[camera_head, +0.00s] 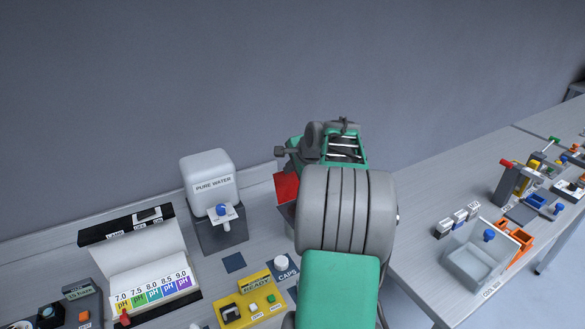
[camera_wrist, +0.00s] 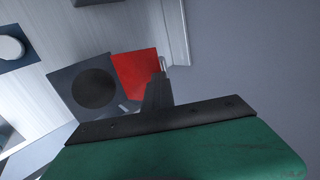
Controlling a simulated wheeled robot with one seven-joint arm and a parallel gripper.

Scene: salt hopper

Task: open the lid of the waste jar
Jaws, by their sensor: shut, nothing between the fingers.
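The waste jar appears as a dark grey square body (camera_wrist: 80,105) with a round black opening in its top, left of centre in the wrist view. Its red lid (camera_wrist: 132,72) stands raised at the side of the opening; in the head view the red lid (camera_head: 286,187) is tilted up towards the wall. Most of the jar is hidden behind my arm in the head view. My gripper (camera_wrist: 163,64) is shut and empty, its tip beside the lid's right edge in the wrist view. I cannot tell whether it touches the lid.
The pure water dispenser (camera_head: 208,180) stands left of the jar. The pH chart (camera_head: 150,275) is further left. A clear bin (camera_head: 475,256) stands on the right table. The wall is close behind.

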